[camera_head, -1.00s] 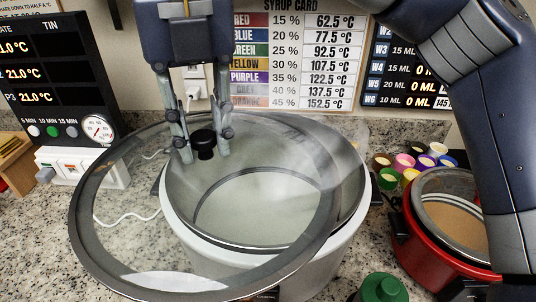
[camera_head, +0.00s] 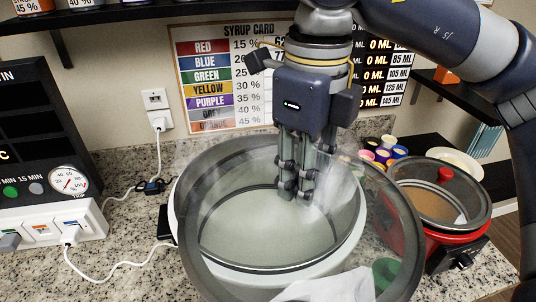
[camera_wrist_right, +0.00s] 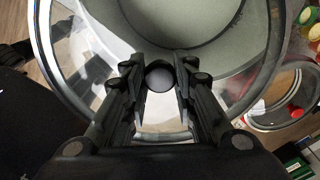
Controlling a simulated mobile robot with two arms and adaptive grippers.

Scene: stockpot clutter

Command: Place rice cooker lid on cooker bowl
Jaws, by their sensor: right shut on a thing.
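My right gripper (camera_head: 296,190) is shut on the dark knob (camera_wrist_right: 160,76) of the clear glass lid, which shows between the fingers in the right wrist view. The lid (camera_head: 412,225) has a wide grey rim and hangs above the large pale cooker bowl (camera_head: 255,225), offset toward the right and front of it in the head view. The bowl's inside shows through the glass. The lid's rim also shows in the right wrist view (camera_wrist_right: 45,62). Whether the lid touches the bowl's rim cannot be told. My left gripper is not in view.
A red cooker (camera_head: 440,210) with a red-knobbed lid stands close on the right, beside several coloured cups (camera_head: 385,152). A green-topped item (camera_head: 385,272) shows through the lid. A white power strip (camera_head: 50,228) and cables lie left on the granite counter.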

